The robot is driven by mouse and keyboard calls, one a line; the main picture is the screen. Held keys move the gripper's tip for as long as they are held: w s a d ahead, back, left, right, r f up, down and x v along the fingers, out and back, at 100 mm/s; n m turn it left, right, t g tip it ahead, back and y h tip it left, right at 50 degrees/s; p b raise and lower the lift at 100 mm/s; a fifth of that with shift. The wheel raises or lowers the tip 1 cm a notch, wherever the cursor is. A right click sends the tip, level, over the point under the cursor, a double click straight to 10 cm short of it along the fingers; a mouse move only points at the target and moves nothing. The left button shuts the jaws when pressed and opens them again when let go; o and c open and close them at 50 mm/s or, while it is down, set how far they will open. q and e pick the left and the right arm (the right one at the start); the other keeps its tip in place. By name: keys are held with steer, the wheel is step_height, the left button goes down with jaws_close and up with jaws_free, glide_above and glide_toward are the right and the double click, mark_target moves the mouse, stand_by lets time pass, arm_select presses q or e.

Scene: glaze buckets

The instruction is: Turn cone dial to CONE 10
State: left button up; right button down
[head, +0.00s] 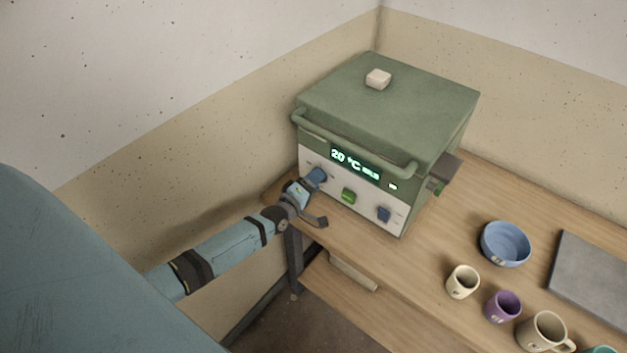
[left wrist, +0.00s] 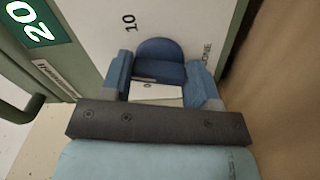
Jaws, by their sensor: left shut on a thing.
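The kiln (head: 390,110) is a green box with a white control panel, standing on the table. Its left dial is a blue knob (head: 319,174) on the panel, and it also shows in the left wrist view (left wrist: 160,50). My left gripper (head: 312,183) is at this dial. In the left wrist view my two blue fingers (left wrist: 161,78) are on either side of the knob, shut on it. A "10" is printed beside the knob and "CONE" is printed on its other side. The dial's pointer mark cannot be made out. My right gripper is out of view.
A lit display (head: 355,163) reads 20 °C. A green button (head: 348,196) and a second blue dial (head: 384,214) are right of my gripper. A handle bar (head: 350,142) juts out above the panel. A blue bowl (head: 506,244) and several cups stand on the table (head: 420,265).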

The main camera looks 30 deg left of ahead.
arm_select(q)
steer(key=m+p, duration=0.1)
steer(key=m, duration=0.3)
steer(key=shift+m, duration=1.5)
steer(key=shift+p, duration=0.3)
steer(key=o, duration=0.9)
steer(key=shift+w, duration=0.1)
steer(key=shift+f, duration=0.1)
steer(key=shift+s+a+b, duration=0.15)
steer(key=shift+s+a, duration=0.05)
steer(key=shift+s, duration=2.1)
steer(key=shift+s+a+b, duration=0.15)
steer(key=shift+s+a, duration=0.05)
steer(key=shift+s, duration=2.1)
steer(key=shift+s+a+b, duration=0.15)
steer(key=shift+s+a, duration=0.05)
steer(key=shift+s, duration=2.1)
